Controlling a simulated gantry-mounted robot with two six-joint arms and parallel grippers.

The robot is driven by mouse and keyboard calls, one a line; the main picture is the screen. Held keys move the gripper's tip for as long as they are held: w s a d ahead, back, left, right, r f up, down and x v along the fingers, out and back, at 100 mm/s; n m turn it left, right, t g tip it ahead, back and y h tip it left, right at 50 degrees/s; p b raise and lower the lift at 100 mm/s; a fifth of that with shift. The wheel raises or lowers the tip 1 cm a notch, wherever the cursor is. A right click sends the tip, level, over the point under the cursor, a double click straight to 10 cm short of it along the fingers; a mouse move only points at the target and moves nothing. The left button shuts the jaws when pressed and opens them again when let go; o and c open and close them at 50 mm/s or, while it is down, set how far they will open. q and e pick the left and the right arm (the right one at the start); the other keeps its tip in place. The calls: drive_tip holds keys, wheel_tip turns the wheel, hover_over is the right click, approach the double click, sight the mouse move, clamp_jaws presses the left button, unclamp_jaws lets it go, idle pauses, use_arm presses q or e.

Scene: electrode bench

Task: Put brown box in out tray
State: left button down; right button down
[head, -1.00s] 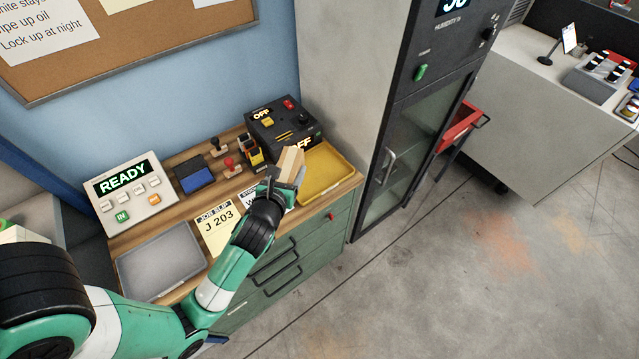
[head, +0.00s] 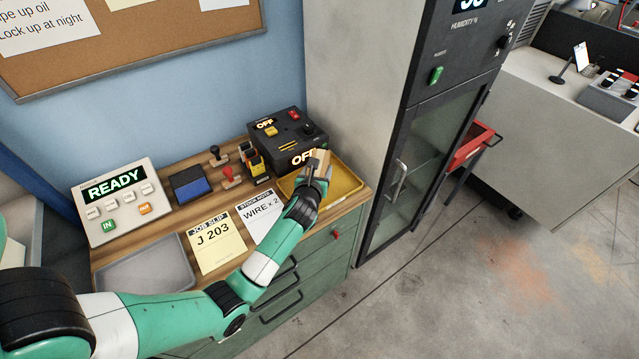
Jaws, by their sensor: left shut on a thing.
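The brown box (head: 321,159) is small and tan, and is held at the tip of my left gripper (head: 317,172). My left gripper is shut on it and hides its lower part. The box is over the yellow tray (head: 350,183), at the right end of the wooden bench top. I cannot tell whether the box touches the tray floor. A grey tray (head: 150,268) at the bench's left front looks empty. No tray label is readable. My right gripper is not in view.
A black device (head: 285,135) with lit OFF signs stands right behind the yellow tray. Stamps (head: 230,175), a blue pad (head: 190,186), paper slips (head: 215,243) and a READY panel (head: 120,195) are to the left. A tall dark cabinet (head: 415,150) stands to the right.

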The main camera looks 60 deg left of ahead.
use_arm(q)
drive_tip(key=shift+w+a+f, duration=0.1)
drive_tip(key=shift+w, duration=0.05)
wheel_tip(320, 180, down, 4)
drive_tip(key=shift+w+r+b, duration=0.15)
drive_tip(key=shift+b, duration=1.05)
drive_tip(key=shift+r, duration=0.1)
drive_tip(key=shift+c, duration=0.4)
unclamp_jaws()
drive_tip(key=shift+f, duration=0.2)
drive_tip(key=shift+r, duration=0.15)
